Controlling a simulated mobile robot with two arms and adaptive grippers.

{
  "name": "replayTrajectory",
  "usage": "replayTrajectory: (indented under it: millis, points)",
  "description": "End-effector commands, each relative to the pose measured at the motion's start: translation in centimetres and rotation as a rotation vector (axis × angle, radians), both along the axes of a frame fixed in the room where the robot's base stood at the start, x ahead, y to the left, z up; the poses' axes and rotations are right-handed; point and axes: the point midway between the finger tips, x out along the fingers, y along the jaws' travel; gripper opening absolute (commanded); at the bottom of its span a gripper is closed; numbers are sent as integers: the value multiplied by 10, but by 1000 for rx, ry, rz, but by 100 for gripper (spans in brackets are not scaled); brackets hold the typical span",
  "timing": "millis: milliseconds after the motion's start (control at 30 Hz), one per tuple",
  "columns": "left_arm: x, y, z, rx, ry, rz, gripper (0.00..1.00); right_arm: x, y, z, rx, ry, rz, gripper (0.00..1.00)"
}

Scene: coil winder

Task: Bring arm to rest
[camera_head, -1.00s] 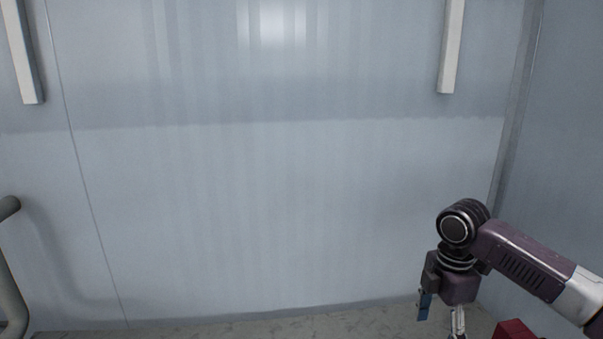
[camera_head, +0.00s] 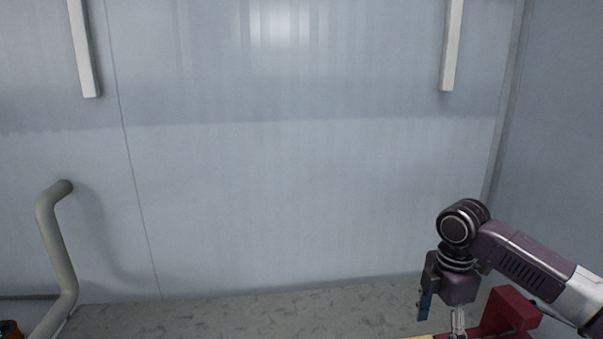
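My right arm comes in from the right, with its gripper (camera_head: 440,318) pointing down near the bottom edge of the head view. One finger with a blue face and one grey finger show, with a gap between them. The fingertips run towards or past the picture's bottom edge, and nothing is seen between them. My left arm and gripper are out of the picture.
A red block-like part (camera_head: 508,308) lies just right of the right gripper, with a yellow strip (camera_head: 432,337) below it. A bent grey pipe (camera_head: 55,250) stands at the left. Grey walls (camera_head: 300,200) enclose the floor (camera_head: 260,318).

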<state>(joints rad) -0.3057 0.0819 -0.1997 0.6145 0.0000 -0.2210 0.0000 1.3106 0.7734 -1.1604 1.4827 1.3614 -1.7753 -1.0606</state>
Motion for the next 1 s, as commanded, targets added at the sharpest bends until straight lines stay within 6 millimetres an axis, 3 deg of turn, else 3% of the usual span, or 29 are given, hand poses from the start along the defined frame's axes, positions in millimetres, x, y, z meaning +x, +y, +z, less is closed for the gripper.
replayTrajectory:
  millis: [200,367,567,800,1000]
  points:
    - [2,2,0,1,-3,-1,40,-8,20,-25,0,-1,5,69]
    - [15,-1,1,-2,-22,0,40,-16,39,-46,7,-7,3,69]
    - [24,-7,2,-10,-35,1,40,-32,71,-79,31,-22,-13,69]
    - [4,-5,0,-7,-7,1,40,-73,132,-132,122,-52,-95,69]
    - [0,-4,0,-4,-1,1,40,-116,177,-163,242,-86,-279,69]
